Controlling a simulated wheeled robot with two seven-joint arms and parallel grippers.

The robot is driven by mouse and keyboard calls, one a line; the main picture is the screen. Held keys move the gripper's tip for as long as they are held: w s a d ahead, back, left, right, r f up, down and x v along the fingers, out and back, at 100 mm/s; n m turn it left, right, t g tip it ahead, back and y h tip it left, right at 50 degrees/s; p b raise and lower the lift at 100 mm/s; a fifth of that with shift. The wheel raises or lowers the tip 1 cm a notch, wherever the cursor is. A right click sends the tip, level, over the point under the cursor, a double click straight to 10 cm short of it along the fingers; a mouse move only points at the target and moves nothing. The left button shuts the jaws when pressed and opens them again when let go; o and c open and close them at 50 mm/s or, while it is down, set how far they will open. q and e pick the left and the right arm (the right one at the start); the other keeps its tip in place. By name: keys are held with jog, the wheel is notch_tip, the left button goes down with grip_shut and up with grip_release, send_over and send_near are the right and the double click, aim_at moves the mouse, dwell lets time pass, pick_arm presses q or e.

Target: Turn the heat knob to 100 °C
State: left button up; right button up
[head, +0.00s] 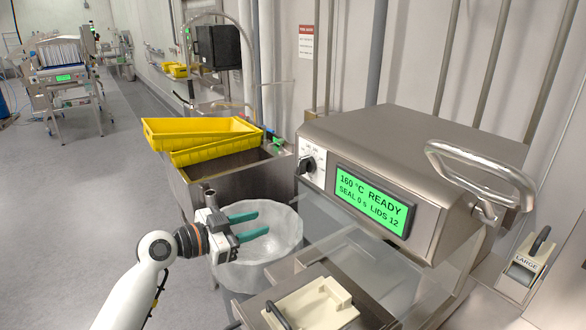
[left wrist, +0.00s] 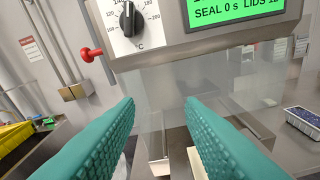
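The heat knob (head: 308,165) is a black pointer knob on a white dial plate at the left of the sealing machine's front. In the left wrist view the knob (left wrist: 127,18) stands near the top, above my fingers, with its pointer about upright. The green display (head: 371,199) reads 160 °C READY, SEAL 0 s, LIDS 12. My left gripper (head: 254,226) is open and empty, with teal fingers, in front of and below the knob. In the left wrist view its fingers (left wrist: 158,125) are wide apart with nothing between them. My right gripper is not in view.
A red knob (left wrist: 91,54) sticks out left of the dial. A lined bin (head: 262,262) stands below my left gripper. A handle (head: 480,175) is at the machine's right. A beige tray holder (head: 312,306) sits in front.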

pick_arm(q)
jog(key=m+h, duration=0.1)
jog(key=h, duration=0.1)
send_near(298, 168)
jog(key=v, duration=0.3)
jog(key=shift+t, duration=0.4)
jog(key=p+x, duration=0.4)
jog(key=x, duration=0.6)
jog(key=shift+d+f, duration=0.15)
jog(key=shift+d, duration=0.25)
jog(key=shift+w+d+f, duration=0.1)
jog(key=shift+w+d, duration=0.25)
jog(key=shift+d, duration=0.05)
jog(key=shift+c, duration=0.4)
grip_shut()
